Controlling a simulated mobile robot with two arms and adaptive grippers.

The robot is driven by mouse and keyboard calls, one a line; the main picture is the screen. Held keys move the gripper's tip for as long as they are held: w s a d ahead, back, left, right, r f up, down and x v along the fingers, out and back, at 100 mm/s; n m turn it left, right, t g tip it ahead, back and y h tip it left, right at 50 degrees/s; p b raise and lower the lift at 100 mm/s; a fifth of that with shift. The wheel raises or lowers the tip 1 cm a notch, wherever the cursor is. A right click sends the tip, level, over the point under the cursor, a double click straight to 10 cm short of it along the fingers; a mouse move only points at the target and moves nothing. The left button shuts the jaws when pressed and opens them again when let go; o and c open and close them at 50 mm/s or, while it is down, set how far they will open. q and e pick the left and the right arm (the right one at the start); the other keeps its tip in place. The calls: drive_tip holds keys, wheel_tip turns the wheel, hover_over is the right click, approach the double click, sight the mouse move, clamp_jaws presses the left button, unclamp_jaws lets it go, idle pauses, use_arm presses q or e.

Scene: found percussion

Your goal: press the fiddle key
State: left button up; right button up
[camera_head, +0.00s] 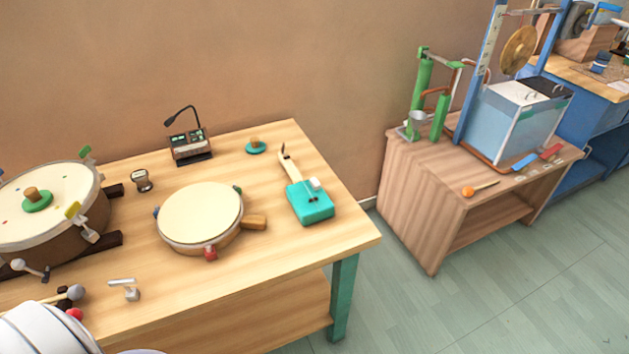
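The fiddle (309,203) is a small teal box with a pale neck (290,165) that ends in a dark tip. It lies near the right end of the wooden table, its neck pointing to the back left. Neither gripper shows in the head view, and nothing touches the fiddle.
A round frame drum (200,213) with a wooden handle lies left of the fiddle. A teal disc with a wooden knob (255,146) and a microphone device (191,147) stand behind. A large drum (40,205) is at left. The table's front right corner (355,240) is bare.

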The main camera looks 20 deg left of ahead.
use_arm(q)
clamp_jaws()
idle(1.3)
